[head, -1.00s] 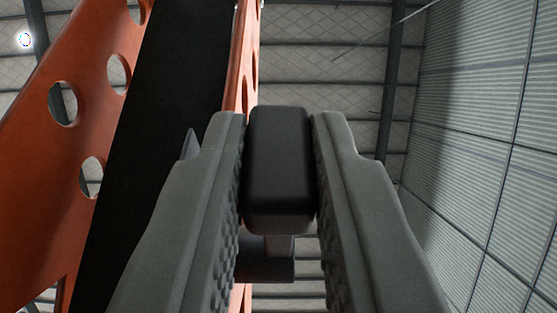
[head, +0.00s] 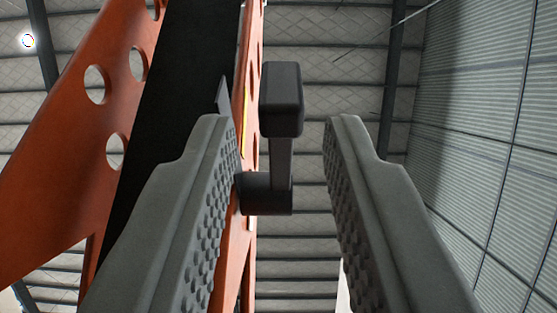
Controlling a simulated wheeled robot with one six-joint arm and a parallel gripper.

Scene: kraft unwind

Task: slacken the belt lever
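The belt lever (head: 281,100) is in the upper middle of the head view. It has a black block-shaped grip, a grey arm below it and a dark round hub (head: 266,194) at the side of the orange frame. The grip points up in the picture. My gripper (head: 280,120) is open and empty, with one finger on each side of the lever. There is a visible gap between each finger and the grip. The black belt (head: 184,90) runs up between the orange frame sides at the left.
The orange frame (head: 62,175) with round holes fills the left. Its narrower right side (head: 252,110) stands close to my left finger. A corrugated wall (head: 490,130) is at the far right, and roof beams are behind. The space right of the lever is clear.

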